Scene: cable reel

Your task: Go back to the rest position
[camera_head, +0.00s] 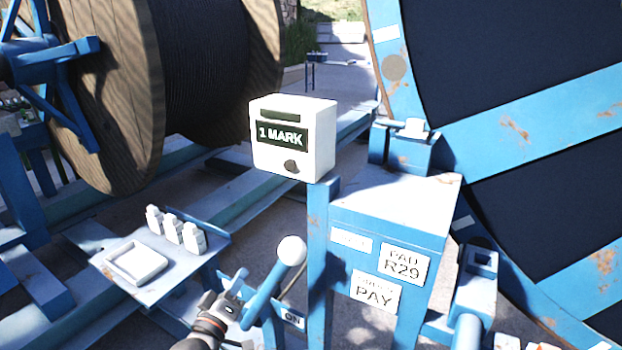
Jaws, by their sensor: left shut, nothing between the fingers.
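My left gripper (238,284) is at the bottom centre, its arm coming up from the lower edge. It is small and dark here; its fingers are shut and empty. It is just left of a blue lever (266,292) with a white ball knob (292,250); I cannot tell whether they touch. An "ON" label (292,319) is just right of the lever's foot. My right gripper is not in view.
A white "1 MARK" box (294,137) tops a blue post right of the lever. A blue cabinet (391,224) stands beside it. A shelf (185,277) at left holds a white tray (136,262) and several small white bottles (173,229). A large wooden cable reel (115,100) is behind.

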